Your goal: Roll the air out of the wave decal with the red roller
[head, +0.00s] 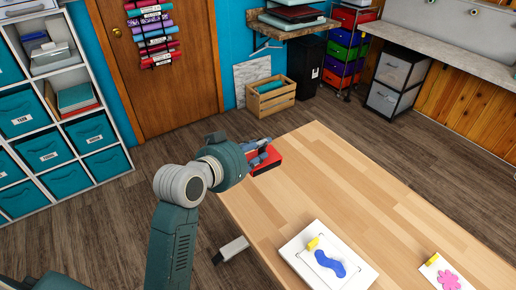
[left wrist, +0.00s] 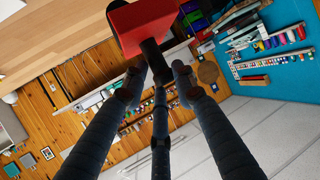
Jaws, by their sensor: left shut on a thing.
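My left gripper (head: 258,152) is over the far left end of the wooden table, shut on the red roller (head: 266,163). In the left wrist view, the fingers (left wrist: 158,78) close around the dark handle of the roller (left wrist: 143,22), and its red body sticks out beyond them. The gripper partly hides the roller in the head view. The blue wave decal (head: 331,264) lies on a white board (head: 297,262) near the table's front edge, well apart from the roller. A yellow tab (head: 313,243) sits at the decal's upper left end. My right gripper is not in view.
A white card with a pink flower decal (head: 449,280) and a yellow tab (head: 432,259) lies to the right of the board. The tabletop (head: 345,190) between the roller and the board is clear. A wooden crate (head: 271,101) stands on the floor beyond the table.

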